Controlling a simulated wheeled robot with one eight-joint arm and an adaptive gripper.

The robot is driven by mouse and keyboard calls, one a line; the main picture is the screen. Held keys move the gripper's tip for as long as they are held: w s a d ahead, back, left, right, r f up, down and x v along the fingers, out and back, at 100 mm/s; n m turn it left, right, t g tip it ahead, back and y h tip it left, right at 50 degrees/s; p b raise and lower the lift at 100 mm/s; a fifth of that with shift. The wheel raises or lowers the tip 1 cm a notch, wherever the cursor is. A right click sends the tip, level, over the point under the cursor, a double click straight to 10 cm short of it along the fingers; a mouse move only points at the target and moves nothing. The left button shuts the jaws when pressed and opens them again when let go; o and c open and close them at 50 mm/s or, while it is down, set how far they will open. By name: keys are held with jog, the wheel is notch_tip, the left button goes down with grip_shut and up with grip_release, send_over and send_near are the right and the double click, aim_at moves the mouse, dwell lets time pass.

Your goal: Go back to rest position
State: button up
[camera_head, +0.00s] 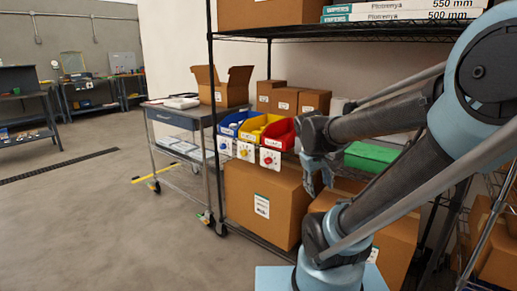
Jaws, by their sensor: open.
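My gripper (317,178) is in the right half of the head view, in front of the middle level of a wire shelf rack (327,36). It points downward and its fingers look empty. It hangs to the right of the red bin (279,133) and in front of the boxes. The dark wrist hides part of the shelf behind it. My arm folds from the right edge of the view toward the rack.
Blue (231,126), yellow (256,130) and red bins sit on the shelf. A large carton (258,203) stands below them. A green box (371,156) lies behind my arm. A wheeled cart (180,118) holds an open carton (222,86). The floor at left is clear.

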jog(key=s+a+f+m+y, duration=0.2)
jog(key=s+f+m+y, duration=0.1)
jog(key=s, duration=0.6)
notch_tip(320, 180, down, 2)
jog(key=shift+s+a+f+m, duration=0.1)
jog(key=shift+s+a+m, duration=0.05)
jog(key=shift+m, duration=0.35)
jog(key=shift+w+f, duration=0.15)
jog(key=shift+w, duration=0.3)
jog(key=shift+c, duration=0.5)
